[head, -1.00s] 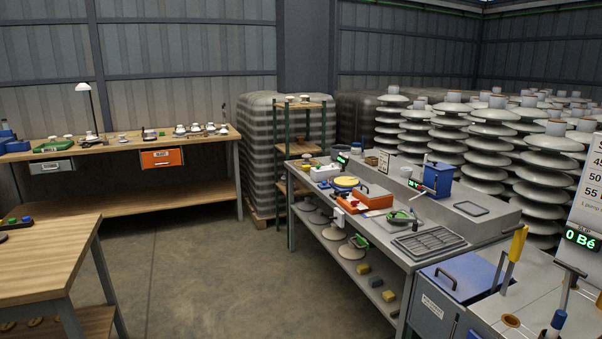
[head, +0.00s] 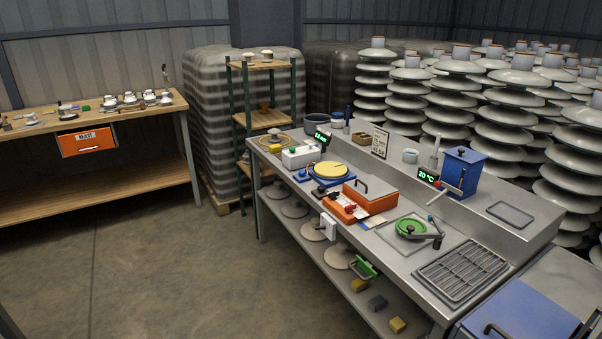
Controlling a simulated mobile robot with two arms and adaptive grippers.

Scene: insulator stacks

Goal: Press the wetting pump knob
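No knob in view can be told for certain as the wetting pump knob. On the steel bench (head: 405,265), a white box (head: 300,157) with a small green knob (head: 292,150) on top stands at the far left end. A blue box (head: 464,170) with a lever and a green-lit display reading about 20 °C (head: 428,177) stands on the raised back ledge. A green round part with a dark crank (head: 411,229) sits on the bench's right half. Neither of my grippers is in view.
A wooden workbench (head: 90,200) is at the back left.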

